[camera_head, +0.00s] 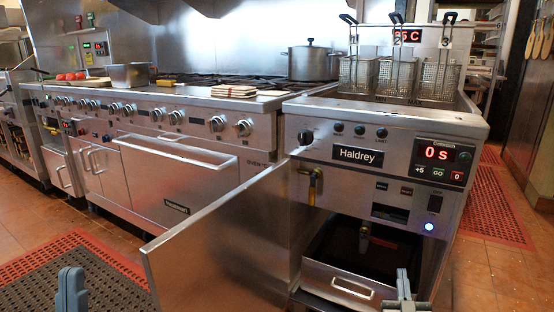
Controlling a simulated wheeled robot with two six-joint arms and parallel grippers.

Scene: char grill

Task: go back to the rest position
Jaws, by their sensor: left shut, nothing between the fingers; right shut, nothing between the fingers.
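My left gripper (71,290) shows at the bottom left edge, over the floor mat. It is shut and empty. My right gripper (403,290) shows at the bottom edge, in front of the fryer's lower drawer. It is shut and empty. Only the tips of both grippers are in view; the arms behind them are out of the picture.
The fryer (376,118) stands ahead with its door (228,250) swung open toward me and to the left. Several baskets (438,80) hang above it. A stove (200,112) with a pot (311,64) stands left. Red mats (112,258) lie on the tiled floor.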

